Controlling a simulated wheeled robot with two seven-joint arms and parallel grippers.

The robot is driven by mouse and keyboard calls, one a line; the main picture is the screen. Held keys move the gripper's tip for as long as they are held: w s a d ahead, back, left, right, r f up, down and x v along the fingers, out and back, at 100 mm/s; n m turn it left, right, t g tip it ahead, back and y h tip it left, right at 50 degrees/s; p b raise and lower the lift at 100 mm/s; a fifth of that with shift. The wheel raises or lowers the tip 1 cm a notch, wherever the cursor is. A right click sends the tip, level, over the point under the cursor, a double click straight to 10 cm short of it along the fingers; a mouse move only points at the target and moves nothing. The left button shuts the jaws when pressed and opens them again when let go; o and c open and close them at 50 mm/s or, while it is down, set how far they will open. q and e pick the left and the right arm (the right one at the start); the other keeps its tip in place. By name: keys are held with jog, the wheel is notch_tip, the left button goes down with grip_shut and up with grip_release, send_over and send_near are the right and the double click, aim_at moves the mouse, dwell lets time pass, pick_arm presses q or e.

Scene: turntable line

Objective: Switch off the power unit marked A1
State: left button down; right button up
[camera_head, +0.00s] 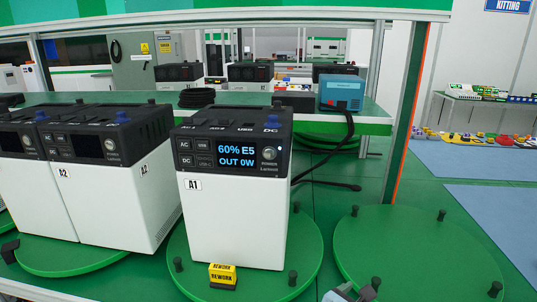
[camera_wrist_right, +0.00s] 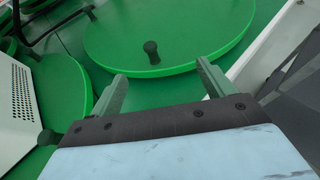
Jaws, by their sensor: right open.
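The power unit marked A1 (camera_head: 235,205) is a white box with a black top, upright on a green turntable disc (camera_head: 178,250). Its screen (camera_head: 236,155) is lit and reads 60% E5, OUT 0W. A round power button (camera_head: 269,153) sits right of the screen, with a small light beside it. My right gripper (camera_wrist_right: 161,70) is open and empty, its two fingers apart over green surfaces in the right wrist view. In the head view only a part of it (camera_head: 350,293) shows at the bottom edge, right of A1 and apart from it. My left gripper is not in view.
Two units marked A2 (camera_head: 105,200) with dark screens stand left of A1. A yellow REWORK block (camera_head: 222,275) sits at A1's front foot. An empty disc (camera_head: 415,255) with black pegs lies right. A blue device (camera_head: 341,93) with a cable sits on the shelf behind.

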grip_shut()
dwell(0.5)
dwell(1.2)
